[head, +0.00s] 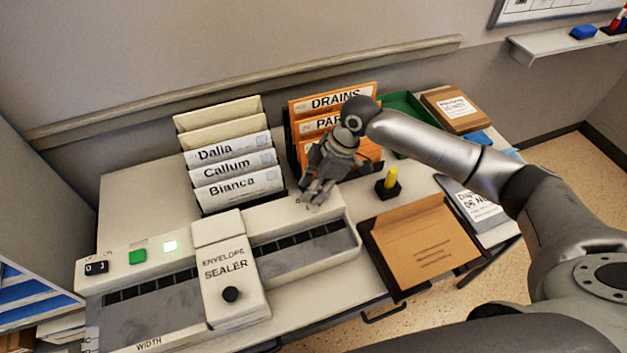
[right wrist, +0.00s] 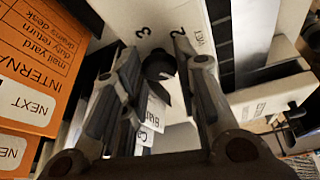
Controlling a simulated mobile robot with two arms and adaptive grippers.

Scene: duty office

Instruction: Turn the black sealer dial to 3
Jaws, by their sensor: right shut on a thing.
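The envelope sealer (head: 232,262) is a long pale machine along the front of the desk. My right gripper (head: 312,200) is at the sealer's right end in the head view and hides what lies under it. In the right wrist view, a black dial (right wrist: 160,66) sits on the pale sealer top, with a printed 3 to its upper left and a 2 to its upper right. My right gripper (right wrist: 158,50) has one finger on each side of the dial and is shut on it. Which number the dial points to is unclear. My left gripper is not in view.
A black round knob (head: 231,294) is on the sealer's middle block. Named white folders (head: 235,165) and orange folders (head: 335,100) stand behind. A brown envelope (head: 425,240) lies right.

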